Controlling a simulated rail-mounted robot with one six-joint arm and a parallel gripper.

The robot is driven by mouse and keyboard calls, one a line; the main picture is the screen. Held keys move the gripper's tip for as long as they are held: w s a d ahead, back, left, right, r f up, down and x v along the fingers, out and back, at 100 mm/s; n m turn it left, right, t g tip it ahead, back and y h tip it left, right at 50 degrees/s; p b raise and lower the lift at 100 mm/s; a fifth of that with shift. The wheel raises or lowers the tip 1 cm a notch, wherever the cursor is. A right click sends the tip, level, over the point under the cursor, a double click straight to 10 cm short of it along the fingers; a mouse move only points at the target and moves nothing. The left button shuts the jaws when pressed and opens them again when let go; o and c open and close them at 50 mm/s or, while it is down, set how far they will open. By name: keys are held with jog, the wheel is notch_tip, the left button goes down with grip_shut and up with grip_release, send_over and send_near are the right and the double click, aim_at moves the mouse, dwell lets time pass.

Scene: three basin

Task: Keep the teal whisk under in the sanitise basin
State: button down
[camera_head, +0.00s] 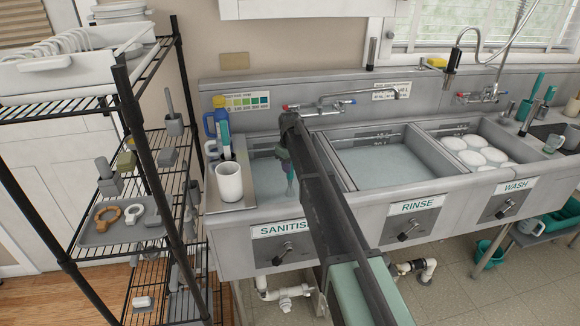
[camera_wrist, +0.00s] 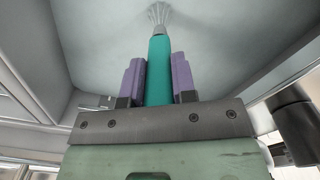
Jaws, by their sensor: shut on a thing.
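The sanitise basin (camera_head: 266,178) is the left of three basins and holds pale liquid. My arm crosses its right side and hides part of it and its label. My gripper (camera_head: 284,152) is over this basin, pointing down. In the wrist view, my gripper (camera_wrist: 158,72) is shut on the teal handle of the whisk (camera_wrist: 160,62), with a purple finger on either side. The whisk's pale wires point away from the gripper toward the basin's floor. In the head view the whisk (camera_head: 290,173) is small; I cannot tell exactly how deep its wires are.
A white canister (camera_head: 229,182) and a blue jug (camera_head: 215,122) stand left of the sanitise basin. The rinse basin (camera_head: 385,165) holds liquid; the wash basin (camera_head: 450,137) holds several white plates. A tall black rack (camera_head: 140,130) stands at the left.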

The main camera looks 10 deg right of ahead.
dwell(0.3)
notch_tip(320, 180, up, 22)
jog(key=p, duration=2.2)
